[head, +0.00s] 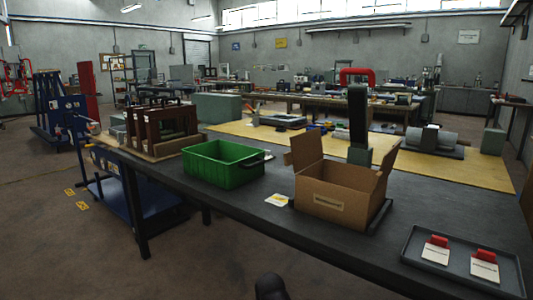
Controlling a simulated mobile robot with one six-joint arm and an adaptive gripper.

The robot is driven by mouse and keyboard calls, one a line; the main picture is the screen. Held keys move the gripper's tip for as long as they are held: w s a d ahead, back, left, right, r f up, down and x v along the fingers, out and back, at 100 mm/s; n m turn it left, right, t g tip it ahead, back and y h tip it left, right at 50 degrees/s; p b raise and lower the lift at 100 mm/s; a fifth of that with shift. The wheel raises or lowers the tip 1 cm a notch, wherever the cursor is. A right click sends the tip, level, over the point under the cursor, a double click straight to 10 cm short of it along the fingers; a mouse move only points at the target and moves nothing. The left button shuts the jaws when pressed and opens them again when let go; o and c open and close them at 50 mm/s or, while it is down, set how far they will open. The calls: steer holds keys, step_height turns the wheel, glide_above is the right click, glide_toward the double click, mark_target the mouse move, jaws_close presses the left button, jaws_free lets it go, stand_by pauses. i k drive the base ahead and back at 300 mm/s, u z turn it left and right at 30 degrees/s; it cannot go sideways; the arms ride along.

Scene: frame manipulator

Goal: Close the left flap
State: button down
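An open brown cardboard box (326,198) with a label on its front stands on the dark workbench, right of the middle in the head view. Its left flap (304,150) stands up and leans a little outward. Its right flap (388,166) also stands up, tilted outward. The inside bottom of the box is hidden by its front wall. My gripper cannot be made out. Only a dark rounded shape shows at the bottom edge, perhaps part of my arm.
A green crate (222,166) stands left of the box, with a small white-and-yellow card (277,200) between them. A dark tray (468,284) with two red-clipped tags lies at the right. A dark upright post (357,115) rises behind the box. The bench front is mostly clear.

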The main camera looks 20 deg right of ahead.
mark_target(306, 148)
steer(key=u, duration=0.55)
steer(key=k, duration=1.2)
steer(key=z, duration=0.55)
steer(key=i, duration=1)
